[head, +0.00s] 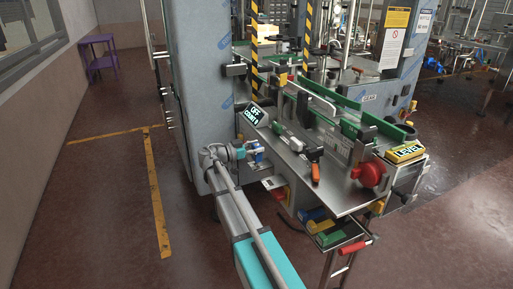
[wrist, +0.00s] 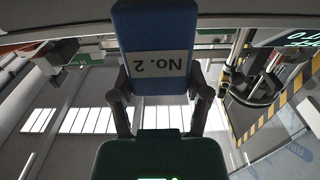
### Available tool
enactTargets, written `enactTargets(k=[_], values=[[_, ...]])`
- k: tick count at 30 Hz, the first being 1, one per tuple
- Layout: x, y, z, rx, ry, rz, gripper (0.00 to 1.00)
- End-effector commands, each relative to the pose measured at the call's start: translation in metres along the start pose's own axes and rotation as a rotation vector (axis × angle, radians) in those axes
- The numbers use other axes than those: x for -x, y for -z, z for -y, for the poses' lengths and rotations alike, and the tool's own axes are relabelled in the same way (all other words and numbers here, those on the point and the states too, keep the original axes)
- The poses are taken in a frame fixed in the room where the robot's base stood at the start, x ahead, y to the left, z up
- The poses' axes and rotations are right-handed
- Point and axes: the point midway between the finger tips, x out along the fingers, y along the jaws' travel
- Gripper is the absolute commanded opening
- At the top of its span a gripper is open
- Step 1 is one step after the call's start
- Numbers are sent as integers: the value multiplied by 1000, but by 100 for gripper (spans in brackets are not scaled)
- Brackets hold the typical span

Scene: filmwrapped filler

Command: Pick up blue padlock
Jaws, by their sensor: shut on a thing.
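The blue padlock (wrist: 155,25) fills the top middle of the wrist view, with a white label reading "No. 2" upside down. My gripper (wrist: 160,88) is shut on it, one finger on each side of its body. Its shackle cannot be made out. In the head view my gripper (head: 250,152) is beside the grey machine's side, left of the steel worktop, and a small blue patch of the padlock (head: 259,156) shows at its tip. Whether the padlock touches anything there cannot be told.
The steel worktop (head: 345,195) carries an orange-and-black tool (head: 315,163) and a red round knob (head: 372,174). A lit display (head: 253,114) stands just above my gripper. Yellow, blue, green and red items (head: 328,238) sit below the worktop.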

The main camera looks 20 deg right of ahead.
Motion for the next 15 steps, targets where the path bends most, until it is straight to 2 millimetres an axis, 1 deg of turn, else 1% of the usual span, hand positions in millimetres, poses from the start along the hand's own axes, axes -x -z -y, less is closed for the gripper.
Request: enactTargets(k=[1, 3, 15], values=[[0, 11, 0, 0, 0, -1, 7], [2, 19, -9, 0, 0, -1, 7], [12, 67, -48, 0, 0, -1, 7]])
